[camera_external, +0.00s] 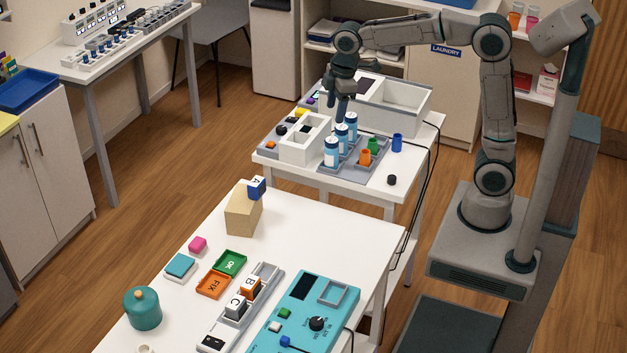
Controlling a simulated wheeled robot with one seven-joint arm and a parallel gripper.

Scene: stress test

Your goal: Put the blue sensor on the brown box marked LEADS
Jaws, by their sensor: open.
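A tan-brown box (241,217) stands on the near white table, towards its far left edge; no LEADS lettering is readable on the faces I see. A small blue sensor (257,189) with a white top marked A sits tilted at the box's upper right edge. I cannot tell whether it rests fully on the box. My gripper (341,117) is open, above the farther white table, close over the blue-and-white bottles and away from the box and sensor. Its fingertips are small and partly merge with the bottles.
An orange B block (250,287) and a white C block (236,306) sit in a grey rack. Green and orange trays, a teal jar (142,308) and a teal control panel (306,313) share the near table. A white bin (402,113) stands behind the bottles (331,153).

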